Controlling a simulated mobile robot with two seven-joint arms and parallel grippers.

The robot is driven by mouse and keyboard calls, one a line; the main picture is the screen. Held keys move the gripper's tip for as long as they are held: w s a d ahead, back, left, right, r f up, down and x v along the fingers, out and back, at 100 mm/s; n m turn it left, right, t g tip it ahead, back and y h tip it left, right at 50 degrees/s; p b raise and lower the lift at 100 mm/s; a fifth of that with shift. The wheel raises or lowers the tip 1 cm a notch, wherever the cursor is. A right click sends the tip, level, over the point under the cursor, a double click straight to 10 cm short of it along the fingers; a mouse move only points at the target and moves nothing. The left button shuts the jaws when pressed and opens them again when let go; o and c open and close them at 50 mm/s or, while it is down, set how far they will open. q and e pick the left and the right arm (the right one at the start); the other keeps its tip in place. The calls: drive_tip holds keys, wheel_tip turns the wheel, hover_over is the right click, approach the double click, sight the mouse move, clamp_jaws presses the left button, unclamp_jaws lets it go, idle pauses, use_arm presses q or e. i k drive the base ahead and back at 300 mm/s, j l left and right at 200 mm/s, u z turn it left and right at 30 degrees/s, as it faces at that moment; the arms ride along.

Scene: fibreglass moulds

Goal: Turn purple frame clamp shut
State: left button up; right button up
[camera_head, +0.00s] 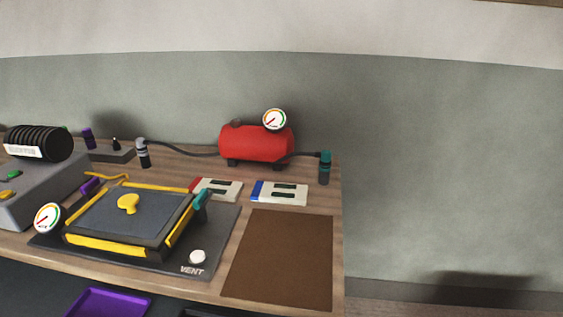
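A small purple clamp (91,185) sits at the back left edge of the yellow-edged frame (105,246) on the dark base plate marked VENT. Its lever position is too small to tell. A teal clamp (201,200) sits at the frame's right side. A yellow knob (128,203) stands on the grey panel inside the frame. Neither of my grippers shows in the head view.
A grey machine with a black ribbed cylinder (38,143) and a dial (47,218) stand left of the frame. Behind are a red tank (256,143) with a gauge and two label cards (279,193). A brown mat (279,260) lies bare at right. A purple tray (108,302) is below the front edge.

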sight(89, 189)
drive_tip(key=u, duration=1.3)
drive_tip(key=i+j+z, duration=0.2)
drive_tip(key=j+z, duration=0.15)
drive_tip(key=j, duration=0.2)
drive_tip(key=i+j+z, duration=0.2)
drive_tip(key=j, duration=0.05)
